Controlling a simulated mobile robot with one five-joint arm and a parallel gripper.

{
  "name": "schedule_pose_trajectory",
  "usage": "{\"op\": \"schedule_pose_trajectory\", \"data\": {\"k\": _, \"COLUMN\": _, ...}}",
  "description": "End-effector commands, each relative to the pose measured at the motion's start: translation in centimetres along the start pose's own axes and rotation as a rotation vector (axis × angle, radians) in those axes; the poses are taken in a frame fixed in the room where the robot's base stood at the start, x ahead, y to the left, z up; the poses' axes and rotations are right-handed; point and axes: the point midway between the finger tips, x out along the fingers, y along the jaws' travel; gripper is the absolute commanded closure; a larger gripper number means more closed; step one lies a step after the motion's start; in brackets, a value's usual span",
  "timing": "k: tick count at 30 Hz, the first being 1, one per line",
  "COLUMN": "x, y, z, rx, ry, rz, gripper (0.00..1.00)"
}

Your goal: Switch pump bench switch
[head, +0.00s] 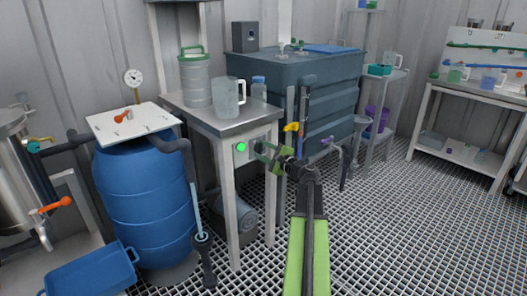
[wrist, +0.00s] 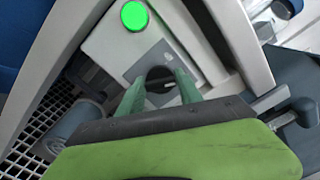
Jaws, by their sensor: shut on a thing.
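The pump bench switch is a dark round knob (wrist: 161,87) on a light grey panel (wrist: 112,42) on the front of the metal bench (head: 230,121). A bright green round lamp (wrist: 134,15) glows beside it; it also shows in the head view (head: 241,147). My gripper (wrist: 158,76) has its two green fingers on either side of the knob, shut on it. In the head view my gripper (head: 265,151) reaches the bench front and mostly hides the knob. A pale mark shows on the knob, but its exact setting is hard to tell.
A measuring jug (head: 227,97) and a grey canister (head: 195,80) stand on the bench. A blue barrel (head: 145,205) is to its left and a dark tank (head: 335,85) behind right. A pipe with a yellow handle (head: 291,127) is close to my gripper. The grating floor (head: 400,235) at right is clear.

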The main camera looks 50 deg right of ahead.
Motion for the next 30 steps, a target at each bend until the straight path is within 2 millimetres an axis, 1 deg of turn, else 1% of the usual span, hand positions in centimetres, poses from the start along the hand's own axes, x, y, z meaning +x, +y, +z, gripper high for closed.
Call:
{"op": "schedule_pose_trajectory", "data": {"k": 8, "x": 0.01, "y": 0.13, "z": 0.02, "rx": -0.159, "ry": -0.002, "rz": 0.001, "gripper": 0.99}}
{"op": "schedule_pose_trajectory", "data": {"k": 21, "x": 0.02, "y": 0.32, "z": -0.02, "rx": -0.57, "ry": -0.003, "rz": 0.0, "gripper": 0.99}}
{"op": "schedule_pose_trajectory", "data": {"k": 30, "x": 0.02, "y": 0.42, "z": -0.08, "rx": -0.818, "ry": -0.003, "rz": 0.0, "gripper": 0.99}}
